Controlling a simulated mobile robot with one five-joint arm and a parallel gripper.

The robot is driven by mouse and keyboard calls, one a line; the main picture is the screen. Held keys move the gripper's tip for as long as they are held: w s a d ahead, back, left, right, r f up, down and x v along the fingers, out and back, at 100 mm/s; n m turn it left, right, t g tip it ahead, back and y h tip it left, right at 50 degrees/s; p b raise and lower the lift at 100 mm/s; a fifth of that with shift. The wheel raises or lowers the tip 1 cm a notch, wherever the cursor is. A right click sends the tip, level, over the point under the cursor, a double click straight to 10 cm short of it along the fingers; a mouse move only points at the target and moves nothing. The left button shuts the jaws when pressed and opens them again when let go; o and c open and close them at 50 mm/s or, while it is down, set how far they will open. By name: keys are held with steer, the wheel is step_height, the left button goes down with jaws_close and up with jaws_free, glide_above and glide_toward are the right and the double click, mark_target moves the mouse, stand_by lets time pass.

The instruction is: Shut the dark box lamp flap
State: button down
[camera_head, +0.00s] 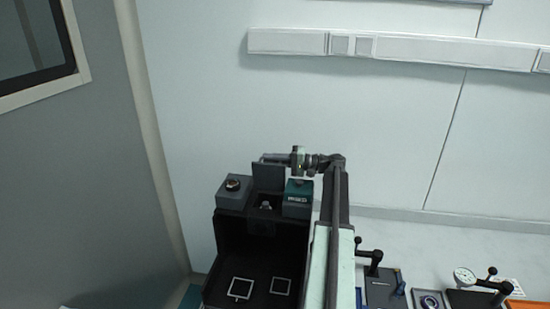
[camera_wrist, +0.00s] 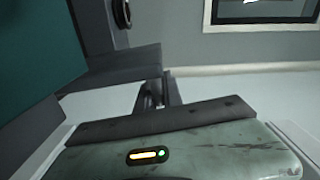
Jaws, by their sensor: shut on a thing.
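The dark box (camera_head: 217,262) stands open-fronted at the lower middle of the head view. Its lamp flap (camera_head: 268,177), a small dark plate, stands raised at the back of the box top. A small lamp-like fitting (camera_head: 266,204) shows uncovered in front of it. My gripper (camera_head: 267,158) reaches in from the right at the flap's upper edge and is shut on it. In the wrist view my gripper's fingers (camera_wrist: 156,92) meet a dark grey plate (camera_wrist: 115,69), which looks like the flap. The exact contact is partly hidden.
A grey module with a round knob (camera_head: 233,187) sits left of the flap, and a teal module (camera_head: 298,198) sits right, close under my gripper. Two square frames (camera_head: 240,288) lie inside the box. Clamps and a dial gauge (camera_head: 464,277) stand at the lower right. A wall is behind.

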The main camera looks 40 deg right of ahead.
steer(key=shift+d+f, duration=0.1)
steer(key=c, duration=1.5)
jaws_free()
steer(key=shift+d, duration=0.1)
steer(key=shift+w, duration=0.1)
steer(key=v, duration=0.7)
steer(key=shift+s+d, duration=0.15)
steer(key=shift+s, duration=0.2)
